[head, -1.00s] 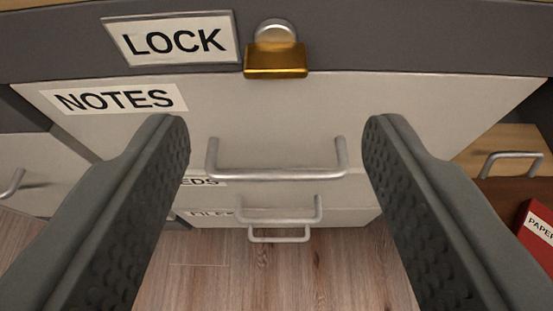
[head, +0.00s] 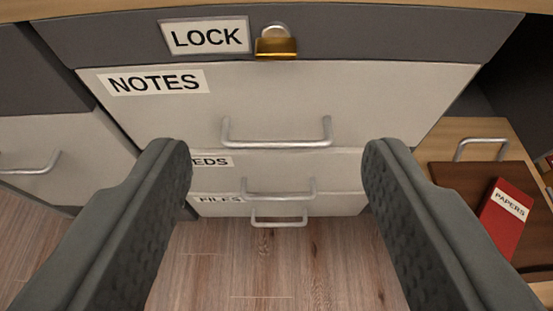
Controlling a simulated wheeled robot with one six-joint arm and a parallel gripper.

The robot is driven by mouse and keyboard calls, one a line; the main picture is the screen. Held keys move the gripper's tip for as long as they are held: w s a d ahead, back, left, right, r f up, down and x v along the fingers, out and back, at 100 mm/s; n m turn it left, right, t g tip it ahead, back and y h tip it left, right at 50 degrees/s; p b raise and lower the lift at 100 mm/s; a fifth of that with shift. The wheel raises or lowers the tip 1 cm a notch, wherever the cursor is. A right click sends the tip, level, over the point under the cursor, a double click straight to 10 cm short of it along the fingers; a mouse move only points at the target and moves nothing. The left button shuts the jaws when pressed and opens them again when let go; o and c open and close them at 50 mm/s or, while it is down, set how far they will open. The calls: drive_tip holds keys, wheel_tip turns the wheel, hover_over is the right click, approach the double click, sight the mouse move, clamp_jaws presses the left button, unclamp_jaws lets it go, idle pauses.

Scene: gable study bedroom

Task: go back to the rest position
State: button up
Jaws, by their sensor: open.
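My gripper (head: 276,165) is open and empty, its two dark grey padded fingers apart in the lower half of the view. Ahead of it is a light grey drawer front labelled NOTES (head: 330,90), with a metal bar handle (head: 277,143) that shows between the fingers. The fingers do not appear to hold the handle. Nothing else is between the fingertips.
A dark panel labelled LOCK (head: 400,35) with a brass padlock (head: 276,47) is above. Lower drawer handles (head: 278,195) show beneath. At right a wooden drawer (head: 440,168) holds a red PAPERS binder (head: 505,220). Another drawer (head: 60,135) is at left. Wooden floor (head: 270,270) is clear below.

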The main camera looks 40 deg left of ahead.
drive_tip(key=s+a+r+m+t+h, duration=0.15)
drive_tip(key=s+r, duration=0.25)
drive_tip(key=r, duration=0.5)
drive_tip(key=s+a+r+m+t+h, duration=0.1)
drive_tip(key=s+r+t+h, duration=0.25)
drive_tip(key=r, duration=0.55)
drive_tip(key=s+a+r+m+t+h, duration=0.15)
drive_tip(key=s+r, duration=0.25)
drive_tip(key=r, duration=0.4)
drive_tip(key=s+a+r+m, duration=0.1)
drive_tip(key=s+r, duration=0.3)
drive_tip(key=s, duration=0.9)
drive_tip(key=s+a+r+m+h, duration=0.1)
drive_tip(key=s+a+r, duration=0.3)
drive_tip(key=s, duration=1)
drive_tip(key=shift+s+a+m, duration=0.3)
drive_tip(key=shift+m, duration=0.2)
